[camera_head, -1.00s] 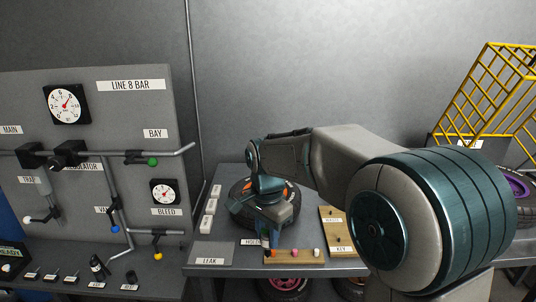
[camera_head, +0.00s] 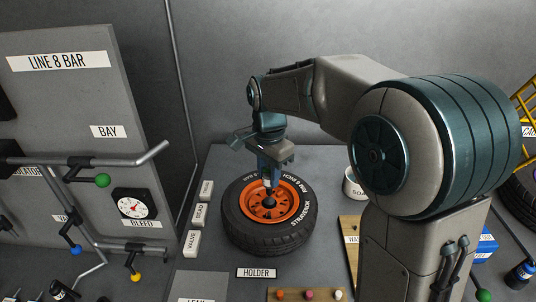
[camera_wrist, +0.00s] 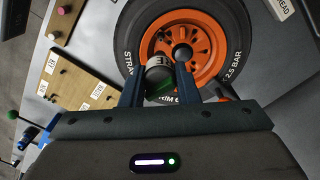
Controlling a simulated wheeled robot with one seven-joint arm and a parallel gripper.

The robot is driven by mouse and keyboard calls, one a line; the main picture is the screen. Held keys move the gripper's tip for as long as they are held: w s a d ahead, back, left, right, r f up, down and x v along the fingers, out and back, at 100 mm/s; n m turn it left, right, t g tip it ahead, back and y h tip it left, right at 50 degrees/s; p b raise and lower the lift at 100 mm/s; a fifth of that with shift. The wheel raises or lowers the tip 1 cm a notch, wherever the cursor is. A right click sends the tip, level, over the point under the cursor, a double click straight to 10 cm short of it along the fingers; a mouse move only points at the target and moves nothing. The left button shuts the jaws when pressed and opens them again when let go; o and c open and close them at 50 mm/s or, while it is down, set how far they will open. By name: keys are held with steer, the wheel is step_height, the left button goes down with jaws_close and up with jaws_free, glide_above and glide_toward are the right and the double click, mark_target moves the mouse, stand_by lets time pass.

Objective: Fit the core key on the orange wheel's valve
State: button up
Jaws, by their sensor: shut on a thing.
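The orange wheel (camera_head: 272,205) lies flat on the bench, its orange rim inside a black tyre; it also shows in the wrist view (camera_wrist: 212,40). My gripper (camera_head: 268,182) points down over the rim. In the wrist view my gripper (camera_wrist: 157,78) is shut on a dark cylindrical piece with a greenish side, likely the core key (camera_wrist: 160,76). The piece overlaps the rim's near edge in that view; I cannot tell whether it touches the wheel. A dark round knob (camera_wrist: 182,53) shows at the rim's middle.
A wooden holder (camera_head: 320,297) with coloured pegs lies in front of the wheel. White labelled blocks (camera_head: 192,243) line the left side.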

mark_target(268, 190)
steer(key=shift+w+d, duration=0.1)
steer(key=shift+w, duration=0.15)
steer(key=shift+s, duration=0.1)
steer(key=shift+s, duration=0.1)
steer(key=shift+f, duration=0.3)
steer(key=shift+f+b, duration=2)
steer(key=shift+f, duration=0.45)
steer(key=shift+f, duration=0.15)
steer(key=shift+f+b, duration=0.3)
steer(key=shift+f, duration=0.1)
steer(key=shift+f+b, duration=0.4)
steer(key=shift+f, duration=0.3)
stand_by(0.7)
